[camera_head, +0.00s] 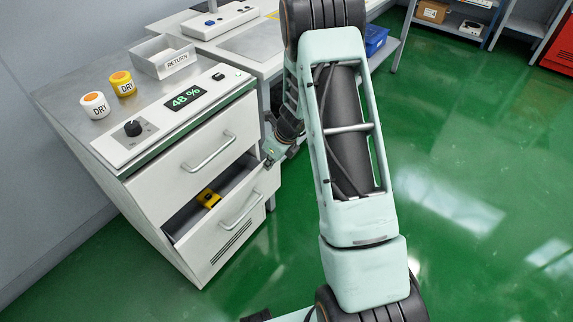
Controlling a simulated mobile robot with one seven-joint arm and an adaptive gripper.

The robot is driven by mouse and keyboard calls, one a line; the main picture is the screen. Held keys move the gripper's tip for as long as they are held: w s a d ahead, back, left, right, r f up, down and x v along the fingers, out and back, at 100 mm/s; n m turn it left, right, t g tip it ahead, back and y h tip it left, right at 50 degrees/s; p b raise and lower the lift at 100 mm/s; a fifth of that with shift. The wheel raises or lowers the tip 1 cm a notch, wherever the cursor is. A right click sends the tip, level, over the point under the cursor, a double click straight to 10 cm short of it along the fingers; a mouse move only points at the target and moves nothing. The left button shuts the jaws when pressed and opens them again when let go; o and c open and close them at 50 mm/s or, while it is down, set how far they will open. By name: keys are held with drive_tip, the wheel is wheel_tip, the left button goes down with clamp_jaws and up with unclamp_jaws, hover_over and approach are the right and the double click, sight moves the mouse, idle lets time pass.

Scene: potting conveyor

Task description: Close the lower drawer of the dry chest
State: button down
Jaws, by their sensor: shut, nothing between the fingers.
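The dry chest (120,170) is a white cabinet at the left, with a control panel reading 48 % on top. Its lower drawer (225,235) stands partly open, and a small yellow and black item (208,198) lies inside it. The lower drawer's bar handle (243,210) is on its front. The upper drawer (195,150) is closed. My gripper (269,161) is shut and empty, close to the right end of the open lower drawer. I cannot tell whether it touches the drawer. My arm hides the area right of the gripper.
On the chest top stand a white DRY jar (95,106), a yellow DRY jar (123,84) and a metal RETURN tray (163,58). A grey workbench (255,42) adjoins the chest behind. The green floor (470,200) is clear in front and to the right.

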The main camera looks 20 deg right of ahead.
drive_tip(key=shift+w+a+p, duration=0.5)
drive_tip(key=shift+w+a, duration=0.15)
drive_tip(key=shift+w, duration=0.25)
drive_tip(key=shift+w+a+p, duration=0.5)
drive_tip(key=shift+w+a, duration=0.1)
drive_tip(key=shift+w, duration=0.25)
